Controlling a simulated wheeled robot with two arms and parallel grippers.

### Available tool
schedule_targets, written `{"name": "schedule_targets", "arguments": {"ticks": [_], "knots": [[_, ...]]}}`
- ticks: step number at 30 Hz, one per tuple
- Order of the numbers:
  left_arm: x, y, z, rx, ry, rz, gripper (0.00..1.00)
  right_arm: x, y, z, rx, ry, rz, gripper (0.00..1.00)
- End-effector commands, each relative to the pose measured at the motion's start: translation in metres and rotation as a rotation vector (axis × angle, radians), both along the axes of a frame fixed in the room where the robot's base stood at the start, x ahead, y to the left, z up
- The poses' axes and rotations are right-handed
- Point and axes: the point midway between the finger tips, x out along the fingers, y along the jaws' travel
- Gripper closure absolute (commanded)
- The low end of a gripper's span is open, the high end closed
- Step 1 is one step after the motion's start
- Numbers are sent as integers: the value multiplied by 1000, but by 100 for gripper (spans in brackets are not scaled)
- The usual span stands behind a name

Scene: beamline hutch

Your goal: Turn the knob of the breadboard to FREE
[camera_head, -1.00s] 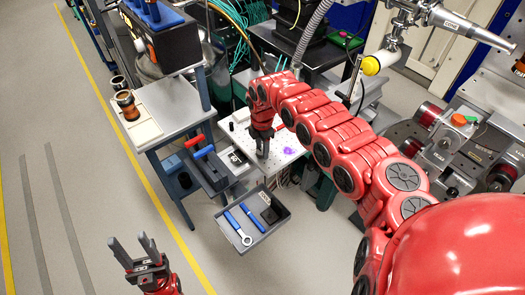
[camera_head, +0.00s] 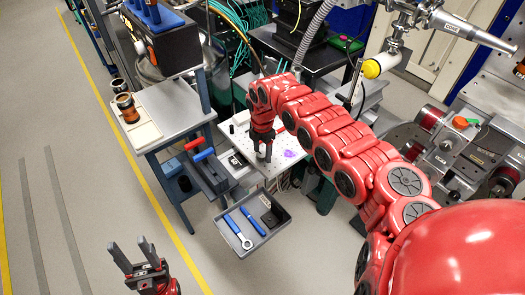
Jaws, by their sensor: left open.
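The breadboard (camera_head: 284,140) is the white perforated plate in the middle of the head view. My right gripper (camera_head: 263,158) points down over its front left part, with the red wrist above it. Its dark fingers show small, and I cannot tell whether they are open or hold anything. I cannot make out the knob; it may be hidden by the gripper or too small. A small black-and-white item (camera_head: 234,161) lies at the board's left front corner. My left gripper (camera_head: 132,246) is open and empty at the lower left, above the floor, far from the board.
A grey tray (camera_head: 281,227) with blue-handled tools is in front of the breadboard. A grey side table (camera_head: 180,108) with a red and a blue handle beside it stands left. Dark equipment stands behind, and metal machinery (camera_head: 465,150) is at right. The floor at left is clear.

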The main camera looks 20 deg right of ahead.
Motion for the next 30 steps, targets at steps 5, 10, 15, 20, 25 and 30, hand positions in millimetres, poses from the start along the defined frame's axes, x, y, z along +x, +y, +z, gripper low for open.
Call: {"name": "schedule_targets", "arguments": {"ticks": [5, 10, 15, 20, 25, 30], "knots": [[0, 0, 0, 0, 0, 0, 50, 0, 0, 0, 0, 1, -1, 27], [0, 0, -1, 0, 0, 0, 50, 0, 0, 0, 0, 1, -1, 27], [0, 0, -5, 0, 0, 0, 50, 1, -1, 16, -1, -5, -2, 27], [0, 0, -15, 0, 0, 0, 50, 2, -1, 52, -1, -7, -1, 27], [0, 0, -27, 0, 0, 0, 50, 2, 1, 99, 0, -5, 0, 27], [0, 0, -35, 0, 0, 0, 50, 1, 1, 139, 0, -4, 1, 27]]}}
